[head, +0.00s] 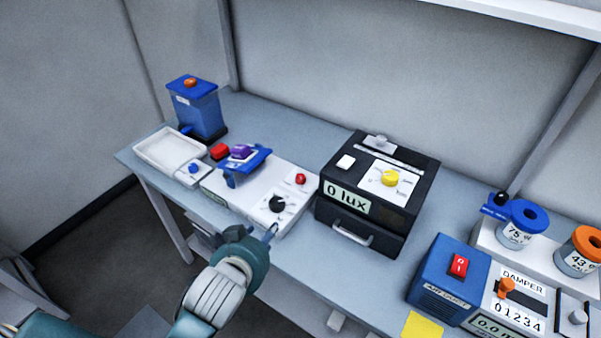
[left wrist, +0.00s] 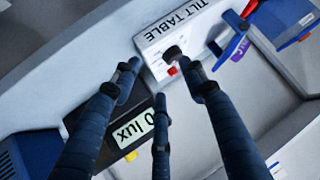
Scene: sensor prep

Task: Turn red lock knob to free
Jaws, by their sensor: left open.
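The small red knob (head: 300,179) sits on the white tilt table (head: 292,212), behind a larger black knob (head: 277,203) with dial marks. In the left wrist view the red knob (left wrist: 172,71) shows beside the black knob (left wrist: 173,53), on the panel lettered TILT TABLE (left wrist: 150,38). My left gripper (head: 268,232) is open and empty, at the front edge of the tilt table near the black knob. Its three dark fingers show in the left wrist view (left wrist: 163,78), spread around the line of sight to the red knob, apart from it. My right gripper is not in view.
A black box reading 0 lux (head: 347,201) stands close right of the tilt table. A blue tilting plate (head: 247,162) with a purple piece (head: 239,151) is on the table's left part. A white tray (head: 165,148) and blue container (head: 197,110) stand farther left.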

